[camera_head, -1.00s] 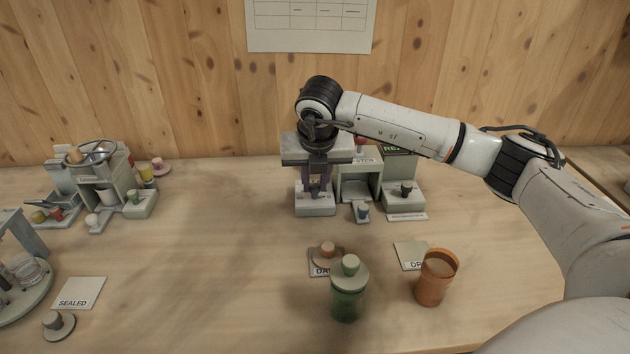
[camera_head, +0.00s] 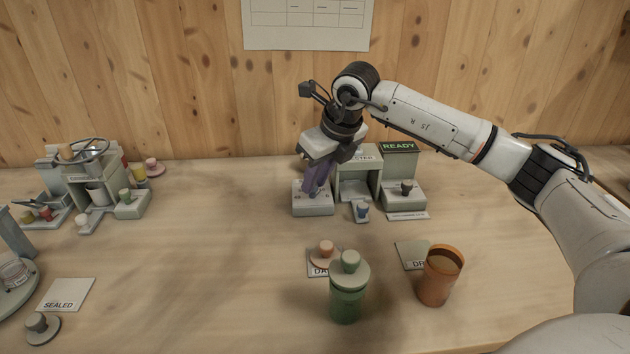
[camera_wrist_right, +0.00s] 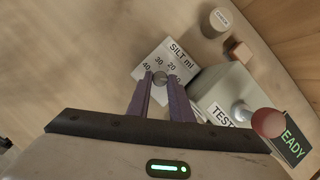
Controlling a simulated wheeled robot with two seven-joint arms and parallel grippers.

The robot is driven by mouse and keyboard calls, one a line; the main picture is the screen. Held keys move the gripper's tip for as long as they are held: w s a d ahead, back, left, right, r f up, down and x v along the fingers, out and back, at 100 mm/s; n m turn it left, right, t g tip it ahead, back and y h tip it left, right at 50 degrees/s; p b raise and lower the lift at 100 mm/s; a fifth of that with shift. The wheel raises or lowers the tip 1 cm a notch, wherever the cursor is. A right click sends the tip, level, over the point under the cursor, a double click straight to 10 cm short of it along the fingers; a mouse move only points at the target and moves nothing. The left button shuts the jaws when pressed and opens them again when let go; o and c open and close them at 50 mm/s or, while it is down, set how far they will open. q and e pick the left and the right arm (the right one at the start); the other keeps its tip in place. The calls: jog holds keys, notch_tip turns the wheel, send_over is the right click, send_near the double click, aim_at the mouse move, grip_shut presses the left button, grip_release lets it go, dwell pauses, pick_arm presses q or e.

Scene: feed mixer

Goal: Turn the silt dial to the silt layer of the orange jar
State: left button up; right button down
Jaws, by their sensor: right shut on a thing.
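The silt dial is a small grey knob (camera_wrist_right: 161,77) on a pale box (camera_head: 313,208), labelled "SILT ml" with 20, 30 and 40 readable in the right wrist view. My right gripper (camera_head: 312,190) comes down on it from above, its purple fingers on both sides of the knob; it is shut on the knob. The fingers partly hide the knob, and I cannot tell its exact setting. The orange jar (camera_head: 433,288) stands upright at the front right, with a darker brown content inside; layer marks cannot be read. My left gripper is not in view.
A grey tester (camera_head: 343,187) with a "READY" display (camera_head: 398,147) stands right of the dial box. A green lidded jar (camera_head: 346,303) stands left of the orange jar. Another machine (camera_head: 100,190) is at the left. The middle-left tabletop is clear.

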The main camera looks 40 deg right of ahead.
jog(key=shift+n+y, duration=0.3)
jog(key=shift+n, duration=0.3)
jog(key=shift+d, duration=0.1)
jog(key=c, duration=1.6)
grip_release()
jog(key=shift+r, duration=0.15)
jog(key=v, duration=1)
jog(key=shift+s, duration=0.1)
